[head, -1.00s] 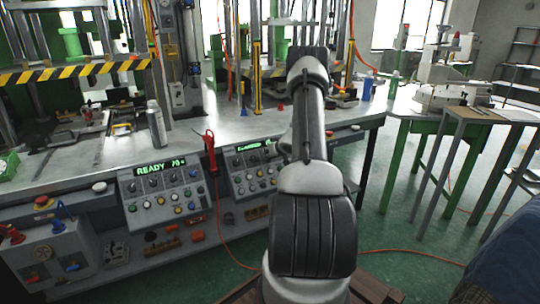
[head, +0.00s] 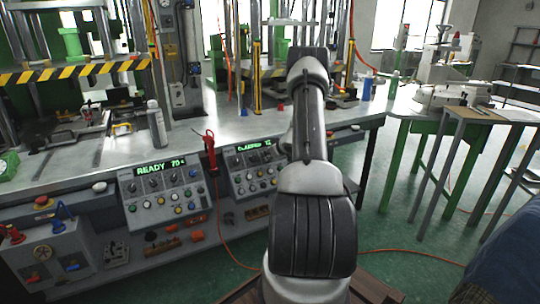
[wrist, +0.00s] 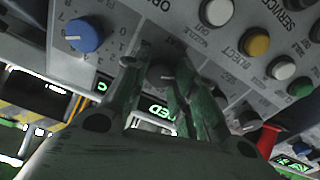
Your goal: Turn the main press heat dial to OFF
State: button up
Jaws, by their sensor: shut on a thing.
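In the wrist view, my gripper (wrist: 154,68) is at a grey control panel with its fingers either side of a small dark dial (wrist: 160,76). It is shut on this dial, which the fingers partly cover. The lettering around the dial is mostly hidden, so its setting cannot be read. A green display ending in "ED" shows just behind the fingers. In the head view, the right control panel (head: 250,173) has a green display that seems to read "CLAMPED". My arm hides my gripper there.
A blue dial (wrist: 83,34) sits close beside my gripper, and white and yellow buttons (wrist: 256,43) lie on the other side. The left panel (head: 162,194) shows "READY". A red-handled tool (head: 210,146) stands between the panels, and a spray can (head: 156,124) stands on the bench.

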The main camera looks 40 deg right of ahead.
jog(key=shift+s+f, duration=0.1)
jog(key=shift+f, duration=0.05)
jog(key=o, duration=1)
jog(key=v, duration=1.2)
